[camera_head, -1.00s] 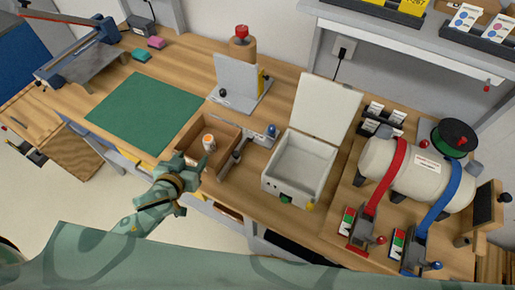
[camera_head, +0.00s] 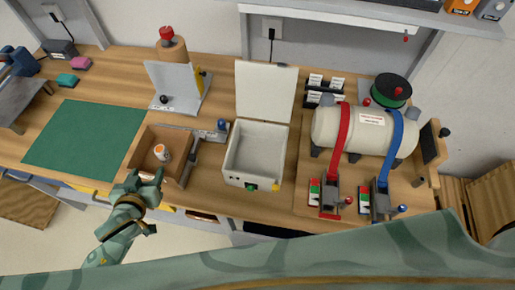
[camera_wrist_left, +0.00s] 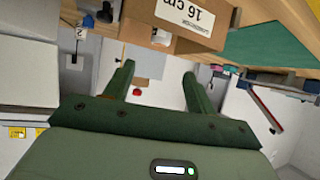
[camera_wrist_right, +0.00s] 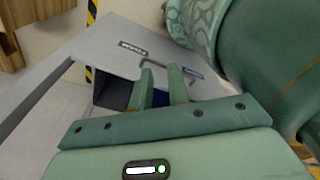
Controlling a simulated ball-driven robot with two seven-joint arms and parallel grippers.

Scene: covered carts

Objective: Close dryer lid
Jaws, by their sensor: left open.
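The dryer is a white open-topped box (camera_head: 255,155) on the bench in the head view, with a green knob on its front. Its white lid (camera_head: 266,90) stands up, hinged at the back edge. My left gripper (camera_head: 145,178) is open and empty, to the left of the dryer and in front of the wooden box, clear of the lid. Its two spread fingers show in the left wrist view (camera_wrist_left: 158,80). My right gripper (camera_wrist_right: 162,82) shows only in the right wrist view, its fingers apart with nothing visibly held, near a grey panel.
A wooden box (camera_head: 138,152) holding a small orange-and-white jar (camera_head: 161,152) stands left of the dryer. A strapped white tank (camera_head: 368,130) is on the right. A grey stand (camera_head: 180,95) and a green mat (camera_head: 85,138) are left.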

